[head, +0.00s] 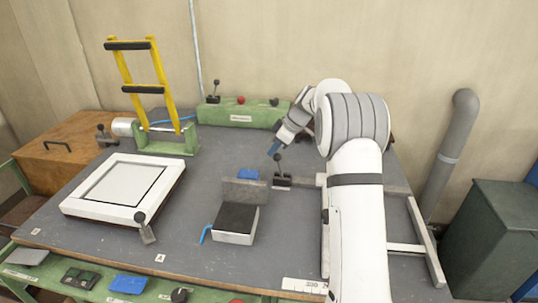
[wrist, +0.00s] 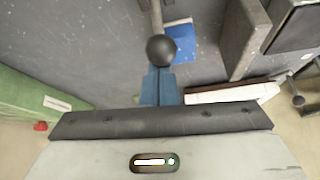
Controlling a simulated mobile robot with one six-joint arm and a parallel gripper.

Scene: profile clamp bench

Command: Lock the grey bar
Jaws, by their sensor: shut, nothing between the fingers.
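A grey bar (head: 396,189) lies on the right side of the bench, mostly hidden behind my arm. My gripper (head: 273,149) has blue fingers, shut and empty, close to the knob. In the wrist view the fingertips (wrist: 161,72) point at the black knob (wrist: 161,49), which appears just beyond them. I cannot tell whether they touch it. The clamp's contact with the bar is hidden.
A dark-topped block (head: 236,217) with an upright grey plate stands left of the clamp. A white framed panel (head: 125,188) has its own black-knobbed lever. A yellow-handled fixture (head: 150,85) and green control box (head: 242,112) stand at the back. A blue piece (head: 248,174) lies near the plate.

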